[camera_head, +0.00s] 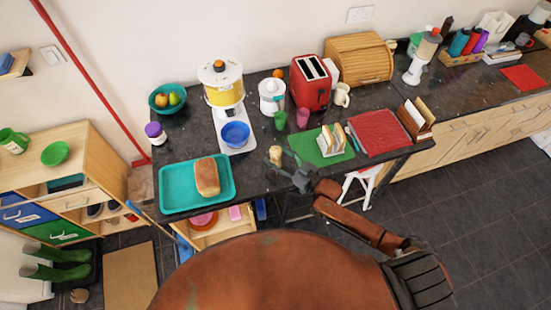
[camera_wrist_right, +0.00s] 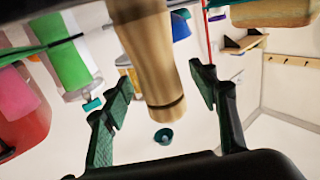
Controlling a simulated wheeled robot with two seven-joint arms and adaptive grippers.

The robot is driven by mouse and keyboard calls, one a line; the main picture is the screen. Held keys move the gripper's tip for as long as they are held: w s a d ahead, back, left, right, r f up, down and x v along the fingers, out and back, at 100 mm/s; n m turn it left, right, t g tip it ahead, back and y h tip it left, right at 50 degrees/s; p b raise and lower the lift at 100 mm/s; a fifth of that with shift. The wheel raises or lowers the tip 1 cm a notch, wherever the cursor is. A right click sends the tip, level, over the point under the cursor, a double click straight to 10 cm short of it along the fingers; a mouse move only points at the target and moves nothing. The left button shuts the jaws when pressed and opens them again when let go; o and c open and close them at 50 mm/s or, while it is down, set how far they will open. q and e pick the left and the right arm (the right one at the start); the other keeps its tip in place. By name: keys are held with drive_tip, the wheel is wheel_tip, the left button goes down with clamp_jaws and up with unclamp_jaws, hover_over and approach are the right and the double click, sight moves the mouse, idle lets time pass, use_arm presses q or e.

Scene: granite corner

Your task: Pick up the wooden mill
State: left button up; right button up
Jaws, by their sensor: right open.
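The wooden mill (camera_head: 275,155) is a small, pale, turned-wood piece standing upright near the front edge of the dark granite counter. My right gripper (camera_head: 300,179) is in front of it and slightly to its right, reaching in at the counter edge. In the right wrist view the mill (camera_wrist_right: 151,50) shows large between the two spread dark green fingers of my gripper (camera_wrist_right: 162,90), with a gap visible on each side. The fingers are open and not closed on the mill. My left gripper is in neither view.
A green board (camera_head: 320,157) with a rack lies right of the mill. A teal tray (camera_head: 173,178) with a bread loaf (camera_head: 207,177) is to the left. Behind stand a green cup (camera_head: 280,120), a pink cup (camera_head: 303,117) and a blue bowl (camera_head: 236,134).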

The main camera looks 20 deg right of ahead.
drive_tip(key=shift+w+a, duration=0.15)
drive_tip(key=c, duration=0.8)
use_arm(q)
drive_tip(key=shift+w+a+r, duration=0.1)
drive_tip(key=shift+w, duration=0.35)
use_arm(e)
drive_tip(key=c, duration=0.6)
